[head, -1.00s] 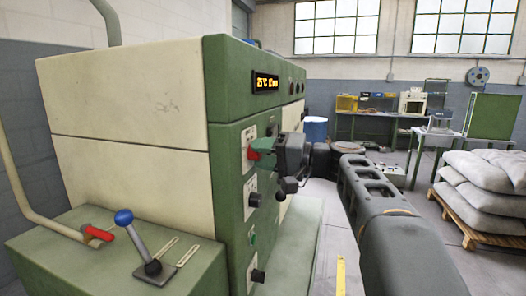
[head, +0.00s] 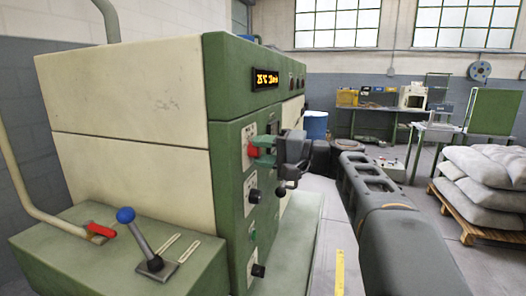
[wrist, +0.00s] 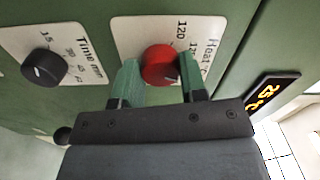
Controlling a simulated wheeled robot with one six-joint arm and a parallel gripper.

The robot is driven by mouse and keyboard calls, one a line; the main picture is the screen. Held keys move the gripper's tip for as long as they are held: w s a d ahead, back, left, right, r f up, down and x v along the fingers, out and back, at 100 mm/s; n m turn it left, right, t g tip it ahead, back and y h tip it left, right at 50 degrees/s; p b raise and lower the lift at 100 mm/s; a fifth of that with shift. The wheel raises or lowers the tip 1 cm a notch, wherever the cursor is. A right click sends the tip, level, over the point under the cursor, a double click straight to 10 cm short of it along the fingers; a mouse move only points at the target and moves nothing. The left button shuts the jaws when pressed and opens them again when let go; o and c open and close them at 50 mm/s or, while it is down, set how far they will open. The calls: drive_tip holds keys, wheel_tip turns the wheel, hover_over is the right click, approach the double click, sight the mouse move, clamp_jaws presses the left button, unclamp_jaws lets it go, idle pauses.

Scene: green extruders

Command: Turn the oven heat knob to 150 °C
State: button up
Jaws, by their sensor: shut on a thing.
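The red heat knob (wrist: 160,64) sits on a white dial plate (wrist: 125,35) marked "Heat", with 120 readable and other numbers partly hidden. It also shows in the head view (head: 252,151) on the green front panel. My gripper (wrist: 159,72) has its two green fingers on either side of the knob, closed on it. In the head view my gripper (head: 262,149) reaches the panel from the right. The knob's pointer is hard to make out. The orange display (head: 267,79) above reads 25 °C; it also shows in the wrist view (wrist: 266,93).
A black time knob (wrist: 44,67) is beside the heat knob. Another black knob (head: 257,270) is lower on the panel. A blue-topped lever (head: 126,215) stands at the front left. Sacks on a pallet (head: 480,230) are at the right.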

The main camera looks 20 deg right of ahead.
drive_tip(key=o, duration=0.9)
drive_tip(key=v, duration=1.4)
